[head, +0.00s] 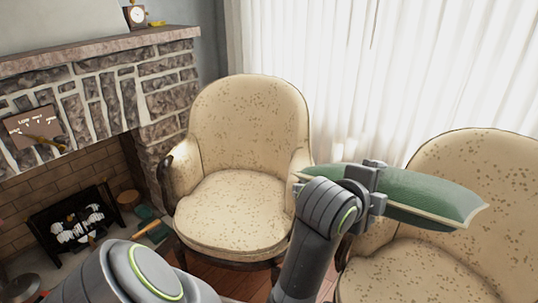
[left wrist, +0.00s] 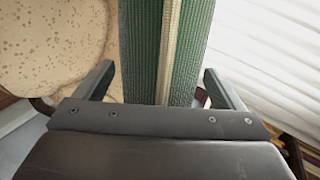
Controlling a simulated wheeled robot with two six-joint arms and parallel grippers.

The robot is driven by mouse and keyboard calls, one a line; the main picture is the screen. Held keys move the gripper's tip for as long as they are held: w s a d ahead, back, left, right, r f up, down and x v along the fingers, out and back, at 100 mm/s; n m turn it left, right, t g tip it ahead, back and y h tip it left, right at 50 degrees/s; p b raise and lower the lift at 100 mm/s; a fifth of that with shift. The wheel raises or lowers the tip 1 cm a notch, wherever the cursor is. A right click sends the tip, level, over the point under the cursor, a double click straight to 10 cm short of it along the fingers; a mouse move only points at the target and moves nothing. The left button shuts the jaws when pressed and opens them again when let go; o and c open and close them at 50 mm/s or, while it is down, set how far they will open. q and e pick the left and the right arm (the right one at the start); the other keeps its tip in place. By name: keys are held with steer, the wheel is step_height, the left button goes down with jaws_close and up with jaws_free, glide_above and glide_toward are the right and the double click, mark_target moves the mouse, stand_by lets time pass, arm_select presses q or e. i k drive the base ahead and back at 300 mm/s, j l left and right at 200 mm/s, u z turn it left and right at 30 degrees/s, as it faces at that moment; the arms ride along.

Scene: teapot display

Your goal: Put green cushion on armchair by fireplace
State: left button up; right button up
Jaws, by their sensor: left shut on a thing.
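The green cushion (head: 425,194) has a pale piped edge. My left gripper (head: 372,185) is shut on it and holds it up in the air, in front of the right armchair (head: 485,170). In the left wrist view the cushion (left wrist: 187,50) runs between the two fingers of the gripper (left wrist: 165,88), its piped seam facing the camera. The armchair by the fireplace (head: 235,210) is cream with brown speckles, and its seat is empty. It stands left of the cushion. The stone fireplace (head: 165,90) is at the left. My right gripper is not in view.
A clock (head: 137,15) stands on the mantel. White curtains (head: 330,70) hang behind the chairs. A narrow strip of wooden floor shows between the two armchairs.

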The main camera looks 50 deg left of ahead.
mark_target(217, 220)
steer(key=j+u, duration=0.2)
steer(key=j, duration=1.5)
